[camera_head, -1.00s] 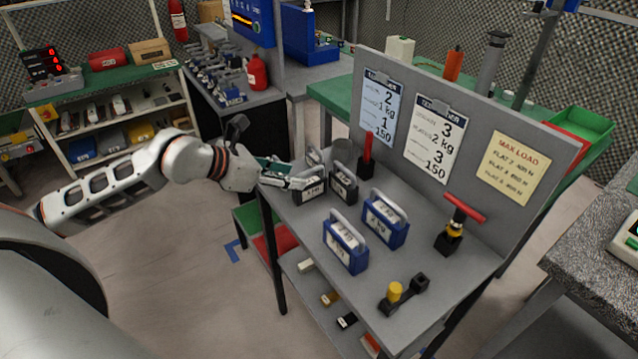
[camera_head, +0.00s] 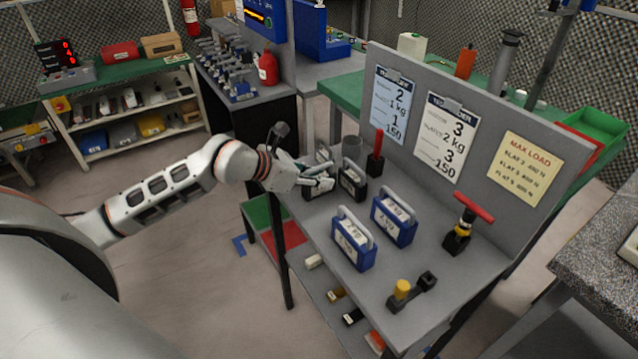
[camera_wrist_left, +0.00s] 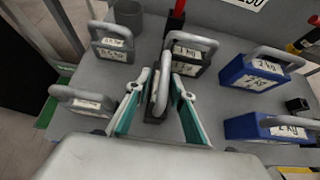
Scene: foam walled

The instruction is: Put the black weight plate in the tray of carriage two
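Several dark grey-black weights with grey loop handles and white labels stand on the grey bench. In the head view one dark weight (camera_head: 352,184) stands just right of the gripper. I cannot pick out the tray of carriage two.
Two blue weights (camera_head: 352,240) (camera_head: 394,220) stand right of the dark ones. A red-handled tool (camera_head: 463,226), a yellow-knobbed clamp (camera_head: 402,291) and a grey cup (camera_head: 351,147) are on the bench. A grey panel with posted sheets (camera_head: 444,138) closes its back.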

